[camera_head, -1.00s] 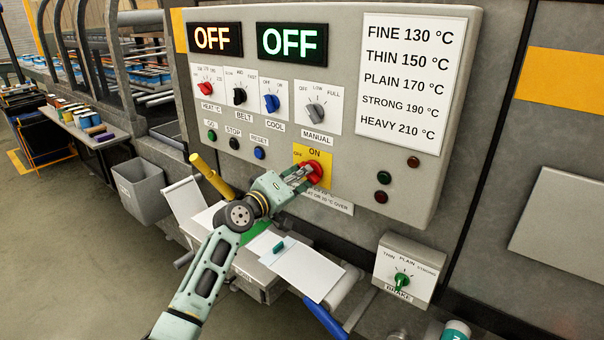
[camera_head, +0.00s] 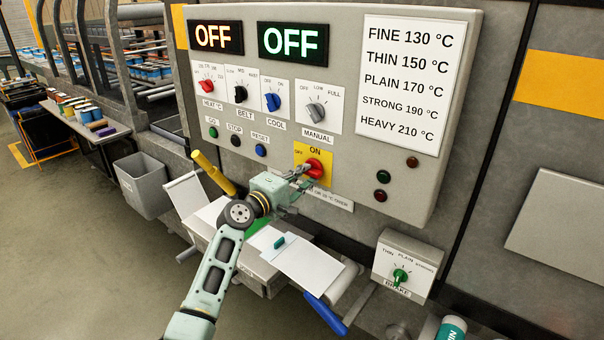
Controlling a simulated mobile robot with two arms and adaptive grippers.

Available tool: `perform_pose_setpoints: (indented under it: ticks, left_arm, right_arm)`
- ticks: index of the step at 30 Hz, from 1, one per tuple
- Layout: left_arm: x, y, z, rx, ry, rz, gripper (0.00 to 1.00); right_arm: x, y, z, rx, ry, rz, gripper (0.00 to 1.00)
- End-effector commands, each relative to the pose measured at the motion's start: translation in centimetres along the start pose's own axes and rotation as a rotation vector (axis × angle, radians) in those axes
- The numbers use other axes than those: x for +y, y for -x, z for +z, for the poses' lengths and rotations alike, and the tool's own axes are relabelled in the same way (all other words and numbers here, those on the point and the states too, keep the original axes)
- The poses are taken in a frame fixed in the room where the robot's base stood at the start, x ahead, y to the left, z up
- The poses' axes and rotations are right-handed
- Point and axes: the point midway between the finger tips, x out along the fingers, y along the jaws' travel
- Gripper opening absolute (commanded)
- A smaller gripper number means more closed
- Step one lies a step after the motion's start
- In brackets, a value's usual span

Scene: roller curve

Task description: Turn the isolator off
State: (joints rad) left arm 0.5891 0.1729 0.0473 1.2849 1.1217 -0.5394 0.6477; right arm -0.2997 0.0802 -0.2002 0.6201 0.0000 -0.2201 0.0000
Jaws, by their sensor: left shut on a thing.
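The isolator is a red rotary knob (camera_head: 317,168) on a yellow plate (camera_head: 326,152) marked ON at the top and OFF at the left, low on the grey control panel. My left gripper (camera_head: 307,176) reaches it from the lower left and is shut on the knob. The fingers cover the knob's left and lower part, so I cannot tell exactly which way it points. My right gripper is not in view.
Above are a red heat knob (camera_head: 206,87), a black belt knob (camera_head: 240,94), a blue cool knob (camera_head: 272,102) and a grey manual knob (camera_head: 316,112). A yellow lever (camera_head: 213,173) stands left of my wrist. A brake box (camera_head: 408,268) sits at lower right.

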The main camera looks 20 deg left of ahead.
Motion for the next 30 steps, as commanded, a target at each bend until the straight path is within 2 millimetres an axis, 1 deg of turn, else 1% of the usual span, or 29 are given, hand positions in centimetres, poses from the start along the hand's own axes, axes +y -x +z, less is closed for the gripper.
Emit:
perform_pose_setpoints:
  ticks: [12,13,19,30]
  left_arm:
    - [-0.1,0.01,0.0,0.0,0.018,0.0,0.0]
    - [-0.1,0.01,0.0,0.0,0.018,0.0,0.15]
    - [-0.07,0.0,0.0,0.0,0.015,0.0,0.33]
    - [-0.07,0.26,-0.04,0.001,0.012,0.0,0.33]
  right_arm:
    - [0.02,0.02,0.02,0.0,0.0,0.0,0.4]
    - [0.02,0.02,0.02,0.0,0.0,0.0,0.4]
    - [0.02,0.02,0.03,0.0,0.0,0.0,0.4]
    - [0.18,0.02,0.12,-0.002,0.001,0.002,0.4]
